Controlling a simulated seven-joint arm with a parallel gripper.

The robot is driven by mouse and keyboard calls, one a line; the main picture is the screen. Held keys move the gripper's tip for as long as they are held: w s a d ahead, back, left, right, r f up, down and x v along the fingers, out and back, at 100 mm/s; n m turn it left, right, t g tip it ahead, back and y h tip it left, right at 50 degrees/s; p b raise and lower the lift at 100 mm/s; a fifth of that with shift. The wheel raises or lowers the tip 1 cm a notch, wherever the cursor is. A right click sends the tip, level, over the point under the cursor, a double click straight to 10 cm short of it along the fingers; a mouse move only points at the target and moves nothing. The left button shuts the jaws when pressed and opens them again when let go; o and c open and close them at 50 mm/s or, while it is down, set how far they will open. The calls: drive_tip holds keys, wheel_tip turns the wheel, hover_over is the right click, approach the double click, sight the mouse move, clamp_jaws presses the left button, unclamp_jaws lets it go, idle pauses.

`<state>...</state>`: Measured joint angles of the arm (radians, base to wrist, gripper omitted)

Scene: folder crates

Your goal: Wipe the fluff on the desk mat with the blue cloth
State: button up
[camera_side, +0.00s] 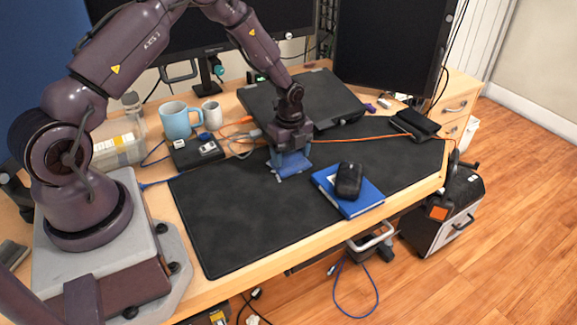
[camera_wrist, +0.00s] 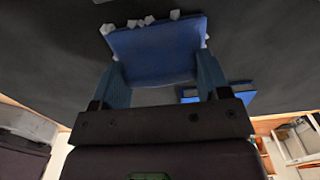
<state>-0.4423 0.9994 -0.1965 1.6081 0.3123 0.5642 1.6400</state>
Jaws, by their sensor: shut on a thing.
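The blue cloth (camera_side: 293,166) is held down at the dark grey desk mat (camera_side: 225,235), near the mat's back middle. My gripper (camera_side: 290,150) is shut on it. In the wrist view the cloth (camera_wrist: 152,52) spans between the two blue fingers of my gripper (camera_wrist: 160,70). Several pale bits of fluff (camera_wrist: 134,23) lie along the cloth's far edge, some at its corners. They seem to touch or sit close to that edge. In the side view the fluff is too small to tell apart.
A blue book (camera_side: 336,203) with a black mouse (camera_side: 348,181) on it lies just right of the cloth. A closed laptop (camera_side: 325,95), cables, a black box (camera_side: 196,153) and two mugs (camera_side: 177,121) stand behind. The mat's front left is clear.

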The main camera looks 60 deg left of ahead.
drive_tip(key=shift+w, duration=0.8)
drive_tip(key=shift+s, duration=2.3)
drive_tip(key=shift+w, duration=2.3)
drive_tip(key=shift+s, duration=0.1)
drive_tip(key=shift+s, duration=2.2)
